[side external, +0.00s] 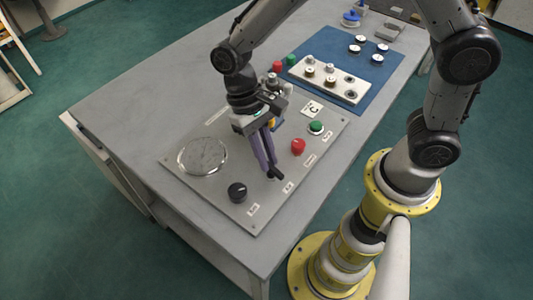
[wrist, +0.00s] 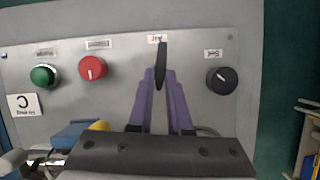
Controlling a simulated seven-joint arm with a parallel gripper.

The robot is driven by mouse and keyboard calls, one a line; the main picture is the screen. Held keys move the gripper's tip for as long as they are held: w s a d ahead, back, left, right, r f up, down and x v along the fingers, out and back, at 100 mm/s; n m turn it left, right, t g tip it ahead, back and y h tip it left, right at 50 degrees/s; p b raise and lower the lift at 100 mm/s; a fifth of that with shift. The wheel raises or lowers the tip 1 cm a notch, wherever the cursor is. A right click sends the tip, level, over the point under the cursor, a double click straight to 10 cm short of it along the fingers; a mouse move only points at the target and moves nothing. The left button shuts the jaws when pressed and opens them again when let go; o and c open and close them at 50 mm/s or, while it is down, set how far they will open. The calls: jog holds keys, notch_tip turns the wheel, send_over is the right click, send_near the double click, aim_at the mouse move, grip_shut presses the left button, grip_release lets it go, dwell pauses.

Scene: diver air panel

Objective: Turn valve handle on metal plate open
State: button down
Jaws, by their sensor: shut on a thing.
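The metal plate (side external: 205,190) lies on the table and carries several controls. A black, elongated valve handle (wrist: 161,62) stands up between my purple fingertips in the wrist view, its long side running up the picture toward a small label. In the side view the handle (side external: 276,174) shows as a dark piece at the fingertips. My gripper (side external: 270,168) points down at the plate and is shut on the handle; it also shows in the wrist view (wrist: 160,80). The fingers and wrist hide the handle's lower part.
The plate also holds a black knob (side external: 237,192), a red knob (side external: 298,146), a green knob (side external: 316,128) and a round glass dial (side external: 203,155). A blue mat (side external: 375,75) with a pale block (side external: 330,80) lies behind.

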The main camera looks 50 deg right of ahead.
jog(key=c, duration=0.8)
grip_release()
jog(key=shift+c, duration=0.2)
jog(key=v, duration=1.3)
jog(key=shift+w+r, duration=0.15)
jog(key=shift+r, duration=0.25)
jog(key=shift+d, duration=0.1)
